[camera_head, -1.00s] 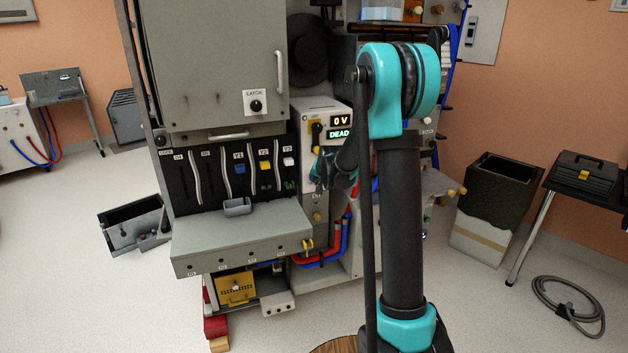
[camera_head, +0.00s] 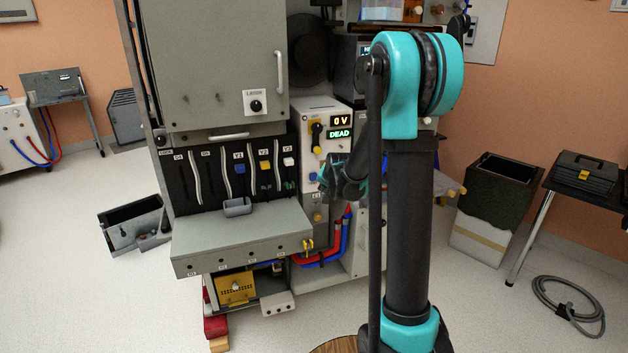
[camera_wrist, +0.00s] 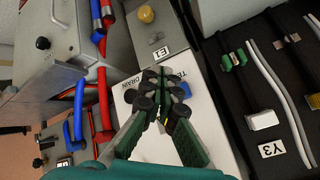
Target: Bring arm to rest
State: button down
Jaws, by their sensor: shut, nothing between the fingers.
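My gripper (camera_wrist: 164,88) is shut with nothing between its fingers. In the wrist view it hangs in front of the white panel (camera_wrist: 129,104) with the partly covered DRAIN label, and a blue knob (camera_wrist: 184,90) shows just beside the fingertips. In the head view my gripper (camera_head: 325,176) is small and partly behind my wrist, near the control box (camera_head: 313,143) that reads "0 V" and "DEAD". Whether it touches the panel cannot be told. My arm stands upright at the right of the cabinet, bent at a teal joint.
The grey cabinet (camera_head: 210,60) has a shelf (camera_head: 240,240) below its Y-labelled slots. A black bin (camera_head: 495,200), a table with a toolbox (camera_head: 583,175) and a coiled cable (camera_head: 570,305) stand right.

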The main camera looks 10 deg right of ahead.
jog(key=s+d+f+n+g, duration=0.1)
jog(key=s+f+n, duration=0.1)
jog(key=s, duration=1)
jog(key=s+d+f+n+g, duration=0.1)
jog(key=s+f+n+g, duration=0.1)
jog(key=s, duration=1.1)
jog(key=s+d+f+n+g+h, duration=0.1)
jog(key=s+f+n, duration=0.1)
jog(key=s, duration=1.1)
jog(key=shift+s+d+g, duration=0.15)
jog(key=shift+d+g, duration=0.1)
jog(key=shift+g, duration=0.05)
